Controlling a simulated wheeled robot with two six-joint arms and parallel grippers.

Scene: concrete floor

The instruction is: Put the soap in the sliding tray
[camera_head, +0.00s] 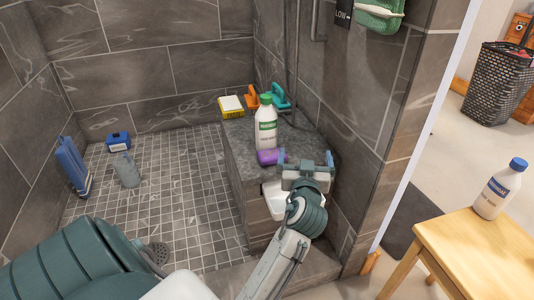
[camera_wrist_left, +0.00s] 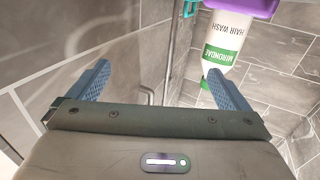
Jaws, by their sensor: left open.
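My left gripper (camera_head: 305,161) is open and empty at the front right of the stone bench, near the wall. Its two blue fingers also show apart in the left wrist view (camera_wrist_left: 158,85). A small purple block (camera_head: 269,157) lies on the bench just left of the fingers; it shows at the top of the wrist view (camera_wrist_left: 248,6). I cannot tell whether it is the soap. A yellow and white block (camera_head: 231,107) sits at the bench's back left corner. A green tray-like holder (camera_head: 378,14) hangs on the wall, top right; I cannot tell whether it slides. My right gripper is out of view.
A white hair wash bottle (camera_head: 266,128) with a green cap stands on the bench (camera_head: 232,150), near orange (camera_head: 252,96) and teal (camera_head: 280,97) items. Blue items and a grey bottle (camera_head: 127,170) are on the shower floor. A wooden stool (camera_head: 477,246) holds another bottle (camera_head: 500,190).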

